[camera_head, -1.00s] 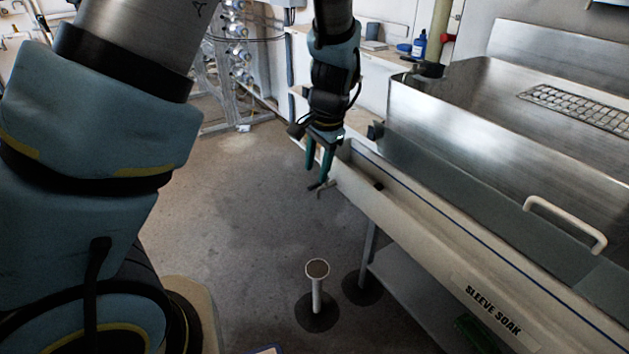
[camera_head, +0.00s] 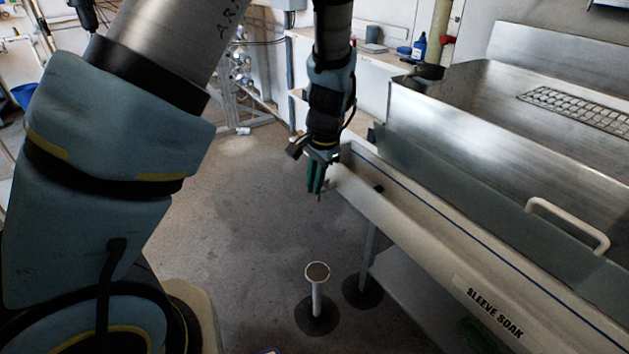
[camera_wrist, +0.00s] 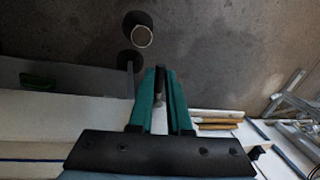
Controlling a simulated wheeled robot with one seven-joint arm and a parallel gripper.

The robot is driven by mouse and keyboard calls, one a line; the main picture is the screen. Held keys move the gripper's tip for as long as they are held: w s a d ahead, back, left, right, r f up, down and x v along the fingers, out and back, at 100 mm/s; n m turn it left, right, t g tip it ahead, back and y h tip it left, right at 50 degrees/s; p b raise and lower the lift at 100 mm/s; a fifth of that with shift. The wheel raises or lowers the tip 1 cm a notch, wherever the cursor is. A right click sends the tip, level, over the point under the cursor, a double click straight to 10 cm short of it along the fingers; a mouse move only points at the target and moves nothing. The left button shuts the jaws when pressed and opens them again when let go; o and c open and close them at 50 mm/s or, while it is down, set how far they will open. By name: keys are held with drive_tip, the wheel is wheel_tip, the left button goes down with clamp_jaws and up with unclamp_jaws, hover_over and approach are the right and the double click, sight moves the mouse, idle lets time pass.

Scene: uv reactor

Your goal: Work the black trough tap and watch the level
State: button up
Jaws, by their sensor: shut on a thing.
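The long white trough (camera_head: 440,262), labelled SLEEVE SOAK, runs along the right in the head view, with a blue line on its side. My gripper (camera_head: 316,190) points down at the trough's far left end. It is shut on the black tap (camera_wrist: 160,77), whose dark handle shows between the green fingertips in the wrist view. In the head view the fingers mostly hide the tap. I cannot make out the liquid level inside the trough.
An upright pipe with a round top (camera_head: 317,272) stands on the floor below the trough. The concrete floor (camera_head: 240,220) left of the trough is clear.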

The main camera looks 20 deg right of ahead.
clamp_jaws()
drive_tip(key=shift+r, duration=0.1)
drive_tip(key=shift+s+d+n+g+y+p, duration=0.35)
drive_tip(key=shift+d+n+p, duration=0.35)
drive_tip(key=shift+n+p, duration=1.3)
drive_tip(key=shift+s+d+n+g+y+p, duration=0.1)
drive_tip(key=shift+s+d+n+g+p, duration=0.45)
drive_tip(key=shift+n+p, duration=1.45)
drive_tip(key=shift+s+d+n+y+p, duration=0.25)
drive_tip(key=shift+d+n+p, duration=0.9)
drive_tip(key=shift+n, duration=1.45)
drive_tip(key=shift+a, duration=0.25)
drive_tip(key=o, duration=0.7)
unclamp_jaws()
drive_tip(key=shift+c, duration=0.2)
